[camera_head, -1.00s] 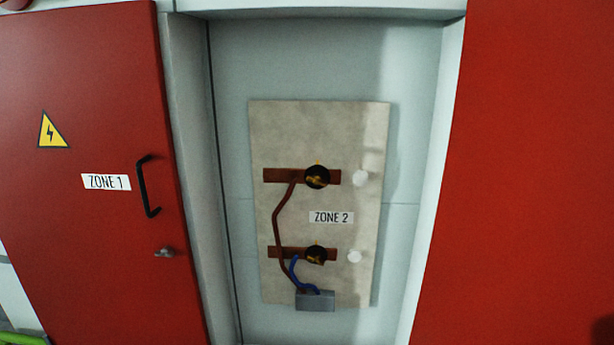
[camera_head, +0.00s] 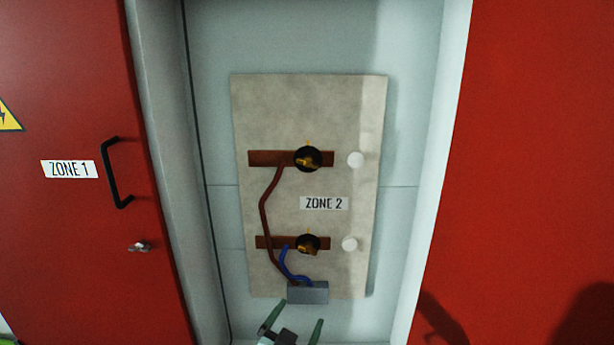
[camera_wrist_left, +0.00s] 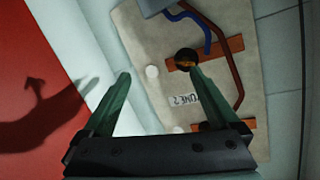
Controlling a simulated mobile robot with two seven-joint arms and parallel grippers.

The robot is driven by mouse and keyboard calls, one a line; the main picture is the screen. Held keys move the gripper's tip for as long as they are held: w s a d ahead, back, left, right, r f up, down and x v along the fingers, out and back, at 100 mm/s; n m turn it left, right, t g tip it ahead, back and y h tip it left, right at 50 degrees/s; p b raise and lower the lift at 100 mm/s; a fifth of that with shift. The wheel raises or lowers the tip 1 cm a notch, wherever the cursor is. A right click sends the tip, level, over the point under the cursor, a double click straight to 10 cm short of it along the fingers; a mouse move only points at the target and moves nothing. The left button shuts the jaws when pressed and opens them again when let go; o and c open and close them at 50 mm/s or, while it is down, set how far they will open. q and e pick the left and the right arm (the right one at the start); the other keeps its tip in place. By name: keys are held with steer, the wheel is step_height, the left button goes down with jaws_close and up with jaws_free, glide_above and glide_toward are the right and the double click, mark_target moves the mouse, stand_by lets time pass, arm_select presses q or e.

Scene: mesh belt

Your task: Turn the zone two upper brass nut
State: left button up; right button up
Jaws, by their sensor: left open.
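The zone two upper brass nut (camera_head: 308,160) sits on a dark round base on the upper copper bar (camera_head: 262,158) of the beige panel (camera_head: 350,105). The lower brass nut (camera_head: 308,244) sits on the lower bar above a grey box (camera_head: 308,292). My left gripper (camera_head: 294,322) is open and empty at the bottom edge of the head view, below both nuts. In the left wrist view the panel appears upside down. There the lower nut (camera_wrist_left: 186,60) shows near the tip of one finger of my left gripper (camera_wrist_left: 160,76), and the upper nut is mostly hidden. My right gripper is not in view.
Red doors flank the recess. The left door (camera_head: 70,240) carries a ZONE 1 label and a black handle (camera_head: 113,172). White knobs (camera_head: 355,160) (camera_head: 350,244) stand right of the nuts. Brown and blue wires run down the panel to the box.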

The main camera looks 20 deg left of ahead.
arm_select(q)
steer(key=w+a+r+t+y+b, duration=0.1)
steer(key=w+r+t, duration=0.3)
steer(key=r, duration=0.7)
steer(key=n+t+y, duration=0.1)
steer(key=t+y, duration=0.1)
glide_toward(307, 166)
steer(key=p+x, duration=0.1)
steer(key=x, duration=0.6)
steer(key=shift+w+r+p, duration=0.1)
steer(key=shift+w+p, duration=0.1)
steer(key=shift+p, duration=0.1)
steer(key=shift+x, duration=0.95)
steer(key=c, duration=1.4)
